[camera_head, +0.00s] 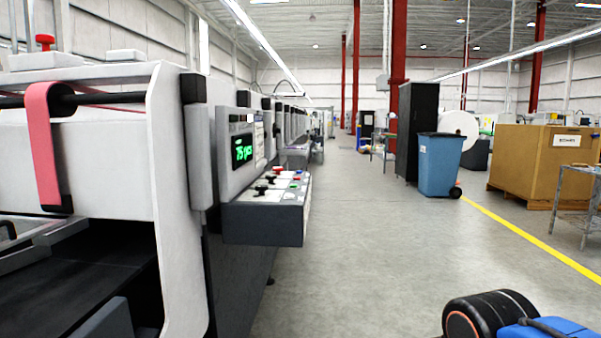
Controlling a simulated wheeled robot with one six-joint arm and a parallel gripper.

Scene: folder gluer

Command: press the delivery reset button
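A control panel (265,207) juts out from the side of the grey and white machine (120,130) at left centre. Its sloping top carries several small buttons and knobs in black, red, white and other colours. Their labels are too small to read, so I cannot tell which one is the delivery reset button. Above them a dark display (242,150) shows green characters. A red mushroom-shaped button (45,41) stands on a box on top of the machine at the far left. My gripper is not in view.
A grey floor aisle (350,230) lies open right of the panel. A yellow line (525,234) runs along its right side. Beyond stand a blue bin (440,165), a black cabinet (417,115), a large brown box (540,160) and a small metal table (578,190).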

